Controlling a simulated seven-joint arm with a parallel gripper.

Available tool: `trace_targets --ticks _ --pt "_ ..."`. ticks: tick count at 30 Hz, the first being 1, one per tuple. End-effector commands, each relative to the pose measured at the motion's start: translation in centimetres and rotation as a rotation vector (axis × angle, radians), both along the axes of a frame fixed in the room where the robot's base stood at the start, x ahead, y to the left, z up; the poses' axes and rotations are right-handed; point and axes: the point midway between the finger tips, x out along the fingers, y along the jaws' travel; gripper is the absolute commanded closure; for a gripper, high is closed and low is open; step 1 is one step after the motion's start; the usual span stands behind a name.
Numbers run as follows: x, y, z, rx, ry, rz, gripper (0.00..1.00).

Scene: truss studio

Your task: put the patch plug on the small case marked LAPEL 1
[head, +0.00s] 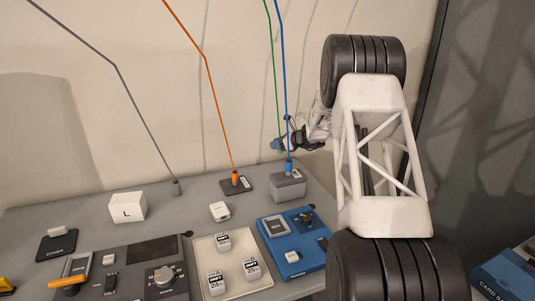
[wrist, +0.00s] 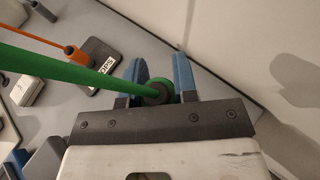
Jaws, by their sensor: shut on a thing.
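My gripper (head: 283,145) is raised above the back of the table, behind the grey box; in the wrist view (wrist: 160,88) its two blue fingers are shut on the green-cabled plug (wrist: 158,94). In the head view the green cable (head: 273,60) runs down to the gripper, and the arm and jaws hide the plug. A small white case (head: 220,211) stands at mid-table, left of the gripper; a white case also shows in the wrist view (wrist: 30,88). I cannot read LAPEL 1 on any case.
An orange plug (head: 235,176) stands on a dark labelled plate (head: 246,186). A blue plug (head: 289,168) stands on the grey box (head: 288,189). A grey plug (head: 177,187) is near the white L block (head: 127,206). A tray (head: 230,290) with several marked cubes and a blue device (head: 275,245) sit in front.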

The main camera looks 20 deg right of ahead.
Motion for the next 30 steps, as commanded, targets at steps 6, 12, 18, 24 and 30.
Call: trace_targets --ticks 6,12,18,24,30 --pt "0.0 0.0 1.6 -0.001 -0.002 0.0 0.96" --pt "0.0 0.0 4.6 -0.001 -0.004 0.0 0.96" --pt "-1.5 2.1 5.3 0.0 0.001 0.022 0.96" --pt "-4.1 5.4 5.7 -0.003 0.002 0.059 0.96" --pt "-7.7 9.5 6.1 -0.005 0.003 0.106 0.96"
